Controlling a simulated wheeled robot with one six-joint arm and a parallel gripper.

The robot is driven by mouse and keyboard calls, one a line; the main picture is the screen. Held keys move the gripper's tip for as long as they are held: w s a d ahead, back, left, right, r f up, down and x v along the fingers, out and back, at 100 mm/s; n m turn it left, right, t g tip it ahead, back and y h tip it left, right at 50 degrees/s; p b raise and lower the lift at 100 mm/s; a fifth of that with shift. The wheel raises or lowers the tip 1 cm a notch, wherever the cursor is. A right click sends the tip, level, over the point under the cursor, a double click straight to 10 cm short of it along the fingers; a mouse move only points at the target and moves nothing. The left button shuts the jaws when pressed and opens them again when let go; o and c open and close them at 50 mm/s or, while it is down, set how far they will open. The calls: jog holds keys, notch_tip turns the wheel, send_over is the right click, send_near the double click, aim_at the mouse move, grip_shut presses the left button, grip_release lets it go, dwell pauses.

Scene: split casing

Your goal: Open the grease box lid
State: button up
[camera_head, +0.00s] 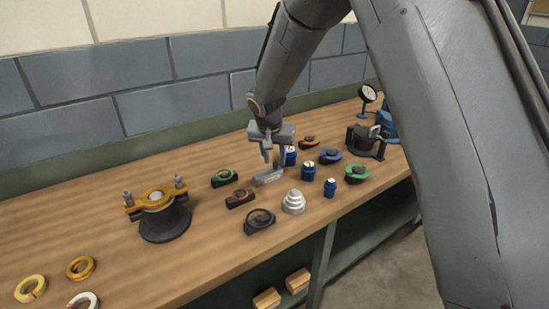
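A small pale grey box (269,177), which looks like the grease box, sits on the workbench near the middle of the view. My gripper (274,162) points down just above and behind it, with its two fingers apart. I see nothing clearly held between the fingers. The fingertips are close to the box, but I cannot tell whether they touch it. The box's lid is too small to make out.
Black holders with green (224,176) and orange (239,197) rings stand left of the box. Blue jars (308,171) and a stepped silver cone (293,202) stand right and front. A yellow-topped casing (161,213) stands farther left. Bare wood (85,225) lies beyond it.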

jog(key=shift+w+d+f, duration=0.1)
jog(key=shift+w+f, duration=0.15)
jog(key=shift+f, duration=0.4)
grip_shut()
